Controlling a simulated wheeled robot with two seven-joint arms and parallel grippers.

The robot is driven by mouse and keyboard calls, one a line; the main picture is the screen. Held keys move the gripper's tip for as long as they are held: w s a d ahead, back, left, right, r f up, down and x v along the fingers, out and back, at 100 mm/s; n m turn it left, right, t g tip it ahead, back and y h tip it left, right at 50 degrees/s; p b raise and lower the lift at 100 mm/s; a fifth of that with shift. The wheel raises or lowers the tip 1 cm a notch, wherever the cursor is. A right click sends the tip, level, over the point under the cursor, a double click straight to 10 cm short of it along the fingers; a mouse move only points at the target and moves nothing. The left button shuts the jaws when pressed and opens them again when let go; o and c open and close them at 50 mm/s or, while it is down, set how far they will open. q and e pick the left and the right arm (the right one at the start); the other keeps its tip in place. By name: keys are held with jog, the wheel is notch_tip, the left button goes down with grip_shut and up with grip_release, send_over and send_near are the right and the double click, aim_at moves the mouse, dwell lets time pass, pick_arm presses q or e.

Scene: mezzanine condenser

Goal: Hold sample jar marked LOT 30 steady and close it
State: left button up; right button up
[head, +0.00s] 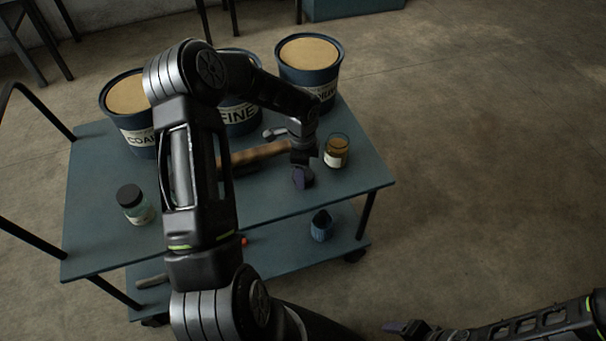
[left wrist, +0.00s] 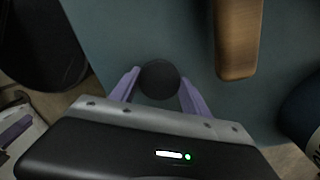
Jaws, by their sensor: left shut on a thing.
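An open glass jar with amber contents and a pale label (head: 336,151) stands upright near the cart's right edge. Another glass jar (head: 136,205), with a black lid on it, stands at the left. Neither label is readable, so I cannot tell which is LOT 30. My left gripper (head: 303,176) is just left of the open jar. In the left wrist view its purple fingers (left wrist: 160,92) are shut on a round dark lid (left wrist: 160,78); the head view hides the lid. My right gripper (head: 404,328) is at the bottom edge, away from the cart, its opening unclear.
Three dark tubs stand along the cart's back: COARSE (head: 141,140), FINE (head: 241,120) and one at right (head: 311,78). A wooden handle (head: 256,154) lies behind my left arm. A blue bottle (head: 321,228) is on the lower shelf. Floor right of the cart is clear.

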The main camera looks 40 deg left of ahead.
pick_arm(q)
jog(key=c, duration=0.4)
jog(key=shift+c, duration=0.2)
notch_tip(320, 180, up, 10)
dwell(0.4)
dwell(0.4)
